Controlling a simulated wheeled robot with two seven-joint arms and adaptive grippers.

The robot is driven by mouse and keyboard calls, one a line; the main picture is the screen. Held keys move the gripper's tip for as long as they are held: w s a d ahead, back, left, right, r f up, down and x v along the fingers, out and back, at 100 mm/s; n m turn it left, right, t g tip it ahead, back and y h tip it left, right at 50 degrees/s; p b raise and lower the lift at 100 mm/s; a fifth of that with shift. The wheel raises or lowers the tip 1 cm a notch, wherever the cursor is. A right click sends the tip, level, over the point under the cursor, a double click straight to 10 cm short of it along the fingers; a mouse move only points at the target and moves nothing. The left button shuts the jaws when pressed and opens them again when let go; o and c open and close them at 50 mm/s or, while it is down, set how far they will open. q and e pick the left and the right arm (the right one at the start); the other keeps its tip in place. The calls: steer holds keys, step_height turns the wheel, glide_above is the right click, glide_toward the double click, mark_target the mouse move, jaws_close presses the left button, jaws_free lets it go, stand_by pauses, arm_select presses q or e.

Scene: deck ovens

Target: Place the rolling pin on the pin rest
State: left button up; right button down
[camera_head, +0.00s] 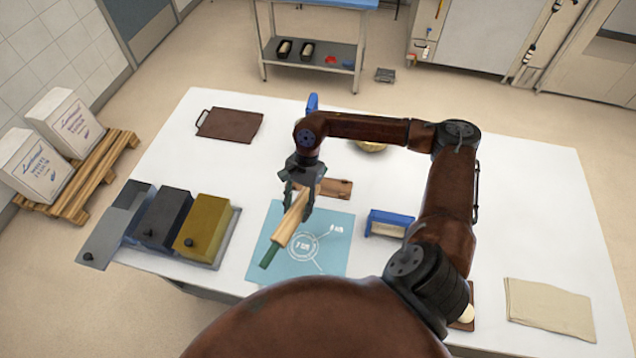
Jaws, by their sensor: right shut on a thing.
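The rolling pin (290,220) is pale wood with a green handle showing at its near end. My right gripper (303,184) is shut on its far part. The pin is tilted over the blue mat (335,260); I cannot tell whether its near end touches the mat. A low brown wooden piece (337,188), which looks like the pin rest, lies on the white table just behind and right of the gripper. The gripper hides part of it. My left gripper is not in view.
Left of the mat stand lidded bins, one yellow (203,225), in a grey tray (229,238). A blue-ended box (390,223) stands right of the mat, near my right arm. A brown board (230,124) lies back left, and a folded cloth (549,307) lies front right.

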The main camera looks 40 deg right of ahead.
steer(key=s+d+r+m+t+h+p, duration=0.1)
steer(key=d+r+m+t+p, duration=0.4)
steer(key=m, duration=1)
steer(key=shift+t, duration=0.3)
steer(key=w+d+f, duration=0.1)
steer(key=w+d, duration=0.1)
steer(key=w+d+f, duration=0.2)
steer(key=d, duration=0.1)
steer(key=w+d+f, duration=0.1)
steer(key=w+d, duration=0.1)
steer(key=d, duration=0.1)
steer(key=shift+w+f, duration=0.1)
steer(key=shift+f, duration=0.25)
glide_above(321, 185)
steer(key=f, duration=0.3)
steer(key=f+p, duration=0.1)
steer(key=f, duration=0.1)
steer(key=shift+s+a, duration=0.2)
steer(key=shift+a, duration=0.2)
steer(key=shift+w+d+f, duration=0.3)
steer(key=shift+f, duration=0.2)
step_height(321, 185, down, 3)
steer(key=shift+r+p, duration=0.1)
steer(key=shift+p, duration=0.55)
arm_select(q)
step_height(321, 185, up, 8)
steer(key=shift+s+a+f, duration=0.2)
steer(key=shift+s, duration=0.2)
arm_select(e)
steer(key=shift+f, duration=0.2)
